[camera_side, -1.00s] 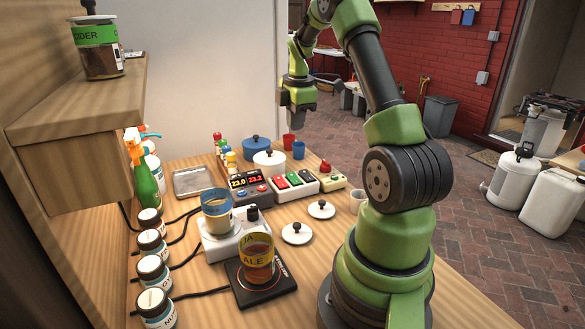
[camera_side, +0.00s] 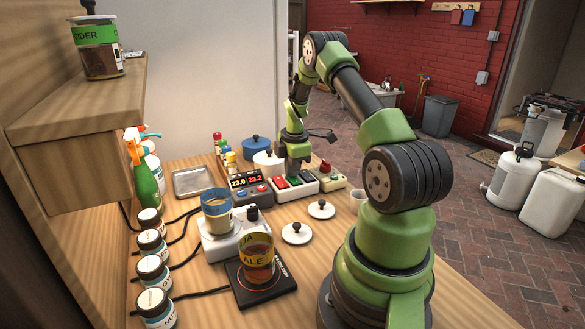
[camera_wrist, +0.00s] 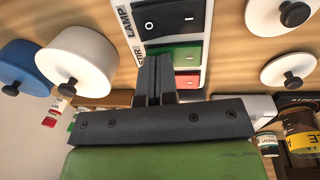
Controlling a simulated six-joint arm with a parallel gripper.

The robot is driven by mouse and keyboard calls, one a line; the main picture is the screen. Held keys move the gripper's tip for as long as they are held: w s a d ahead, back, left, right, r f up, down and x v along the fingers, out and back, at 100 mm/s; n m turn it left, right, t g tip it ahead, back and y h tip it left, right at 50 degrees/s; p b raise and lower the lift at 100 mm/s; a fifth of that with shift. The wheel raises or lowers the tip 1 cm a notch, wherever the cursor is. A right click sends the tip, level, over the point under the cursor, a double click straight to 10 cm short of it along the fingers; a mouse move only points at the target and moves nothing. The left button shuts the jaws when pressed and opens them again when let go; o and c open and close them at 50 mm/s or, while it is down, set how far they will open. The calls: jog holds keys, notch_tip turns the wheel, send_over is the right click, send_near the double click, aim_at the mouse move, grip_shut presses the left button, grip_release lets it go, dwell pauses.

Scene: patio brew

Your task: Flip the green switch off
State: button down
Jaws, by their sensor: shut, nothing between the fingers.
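A white switch box (camera_side: 318,184) sits on the table, carrying a row of rocker switches. In the wrist view the green switch (camera_wrist: 184,54) lies between a black switch (camera_wrist: 168,20) marked LAMP and a red switch (camera_wrist: 188,80). A line mark shows at the green switch's right end; its left end is partly hidden by my fingers. My gripper (camera_wrist: 155,60) is shut and empty, pointing down, with its fingertips over the left part of the green switch. In the side view it hangs just above and behind the box. I cannot tell whether it touches the switch or which way the switch is tilted.
A white pot (camera_wrist: 78,60) and a blue pot (camera_wrist: 24,66) stand beside the box. A display unit (camera_side: 246,182) adjoins it. Loose white lids (camera_side: 297,233) lie in front. A beaker of ale (camera_side: 257,258) stands on a stirrer plate nearer the camera.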

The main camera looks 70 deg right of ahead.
jog(key=shift+f, duration=0.3)
jog(key=shift+r, duration=0.1)
jog(key=shift+s+a+r, duration=0.25)
jog(key=shift+s+a, duration=0.25)
dwell(0.4)
notch_tip(320, 180, up, 14)
jog(key=w+d, duration=0.1)
dwell(0.4)
jog(key=shift+w+d, duration=0.1)
